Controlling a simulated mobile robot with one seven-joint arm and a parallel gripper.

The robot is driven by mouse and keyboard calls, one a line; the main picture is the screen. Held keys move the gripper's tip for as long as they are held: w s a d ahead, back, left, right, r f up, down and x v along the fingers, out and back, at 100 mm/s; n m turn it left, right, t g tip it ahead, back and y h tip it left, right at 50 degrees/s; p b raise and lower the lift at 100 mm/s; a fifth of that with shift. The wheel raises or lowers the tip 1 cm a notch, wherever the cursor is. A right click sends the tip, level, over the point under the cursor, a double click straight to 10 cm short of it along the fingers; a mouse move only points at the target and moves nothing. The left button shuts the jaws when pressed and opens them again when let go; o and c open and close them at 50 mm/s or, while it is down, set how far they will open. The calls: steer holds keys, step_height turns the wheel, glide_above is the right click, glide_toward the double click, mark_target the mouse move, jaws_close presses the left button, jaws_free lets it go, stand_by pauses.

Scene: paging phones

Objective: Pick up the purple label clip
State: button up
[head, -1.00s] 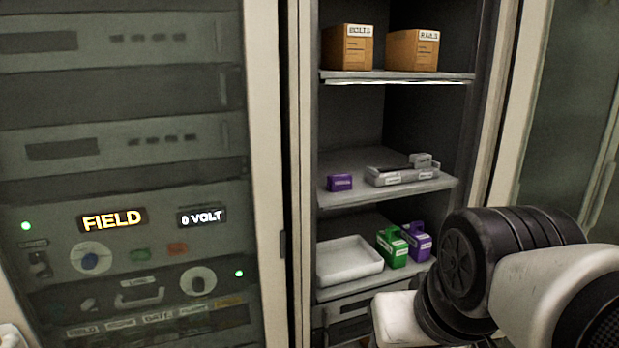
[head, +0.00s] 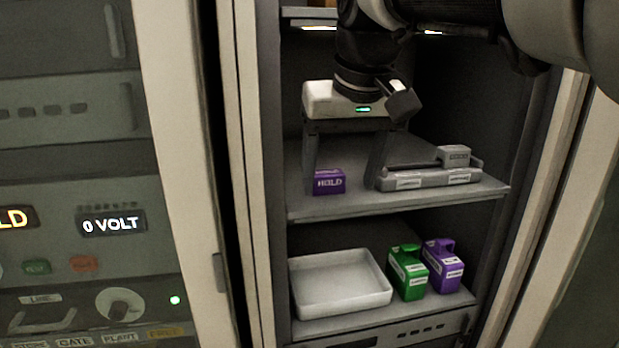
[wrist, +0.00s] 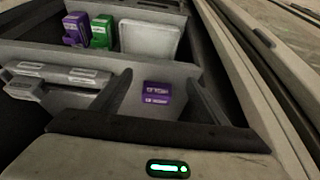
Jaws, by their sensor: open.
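The purple label clip (head: 329,181), marked HOLD, sits on the middle shelf near its left front. It also shows in the wrist view (wrist: 157,93), between my two fingers. My gripper (head: 343,190) is open and points down at the middle shelf. In the head view its left finger is at the clip's left side, and its right finger is well to the right of the clip. Whether a finger touches the clip cannot be told.
A grey tray (head: 430,179) with a grey block (head: 453,156) lies right of the clip, close to my right finger. The lower shelf holds a white tray (head: 340,284), a green labelled item (head: 408,272) and a purple labelled item (head: 443,267). The cabinet post (head: 248,180) stands left.

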mark_target(329, 174)
steer(key=w, duration=0.4)
steer(key=w+a, duration=0.1)
steer(key=shift+w+a+f+p, duration=0.1)
steer(key=shift+w+f+p, duration=0.2)
steer(key=shift+w+p, duration=0.1)
steer(key=shift+f, duration=0.3)
steer(key=shift+c, duration=0.2)
steer(key=c, duration=1.1)
